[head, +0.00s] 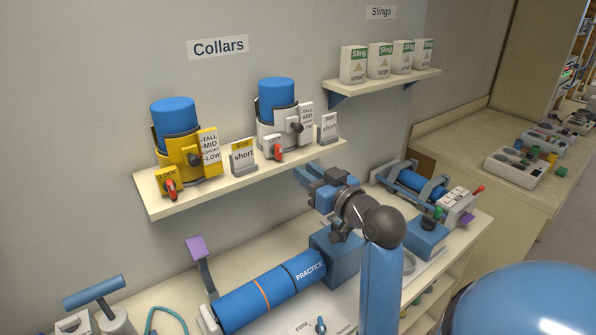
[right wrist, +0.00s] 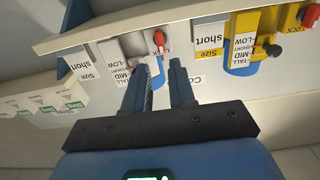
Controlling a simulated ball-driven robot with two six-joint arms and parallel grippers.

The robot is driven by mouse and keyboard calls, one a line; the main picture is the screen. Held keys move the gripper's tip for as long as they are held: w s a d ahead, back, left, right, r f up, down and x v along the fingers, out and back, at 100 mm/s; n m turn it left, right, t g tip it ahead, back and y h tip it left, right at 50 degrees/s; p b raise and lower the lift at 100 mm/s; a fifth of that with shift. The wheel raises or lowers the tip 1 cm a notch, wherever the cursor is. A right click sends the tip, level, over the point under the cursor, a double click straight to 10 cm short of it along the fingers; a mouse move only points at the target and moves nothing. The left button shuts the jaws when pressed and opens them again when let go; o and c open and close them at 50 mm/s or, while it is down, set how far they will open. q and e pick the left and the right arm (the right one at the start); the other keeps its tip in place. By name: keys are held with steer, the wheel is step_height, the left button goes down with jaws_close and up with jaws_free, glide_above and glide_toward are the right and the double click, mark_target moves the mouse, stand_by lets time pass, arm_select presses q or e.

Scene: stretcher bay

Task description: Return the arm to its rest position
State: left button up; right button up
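My right gripper (head: 311,186) is in front of the collar shelf (head: 240,178), near its right end and above the workbench (head: 445,240). Its two blue fingers stand apart with nothing between them. In the right wrist view the gripper (right wrist: 160,75) also shows an empty gap, with the shelf upside down beyond it. The white collar holder (head: 270,131) and the yellow collar holder (head: 200,157) stand on the shelf, each with a blue cylinder and a red lever. My right arm (head: 381,285) rises from the bottom of the head view. My left gripper is out of view.
A blue cylinder marked PRACTICE (head: 268,292) lies on the bench below. A blue box (head: 427,237) and a device with a red-tipped lever (head: 458,205) stand right of my arm. Several sling boxes (head: 379,60) sit on a higher shelf (head: 385,84). The air left of my gripper is clear.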

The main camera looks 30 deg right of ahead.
steer(key=shift+s, duration=0.6)
steer(key=s+d+r+m+t+h, duration=0.1)
steer(key=d+r+m+t+h, duration=0.3)
steer(key=d+h, duration=0.1)
steer(key=s+a+f+n+g+y+b, duration=0.1)
steer(key=s+a+f, duration=0.5)
steer(key=f, duration=0.5)
steer(key=s+a+f+n+g+y+b, duration=0.1)
steer(key=s+a+f, duration=0.5)
steer(key=s+f, duration=0.3)
steer(key=s+a+f+n+g+y+b, duration=0.1)
steer(key=s+a+f, duration=0.5)
steer(key=f, duration=0.9)
steer(key=shift+s+f+g+b, duration=0.25)
steer(key=shift+s+g+b, duration=0.25)
steer(key=shift+s, duration=0.75)
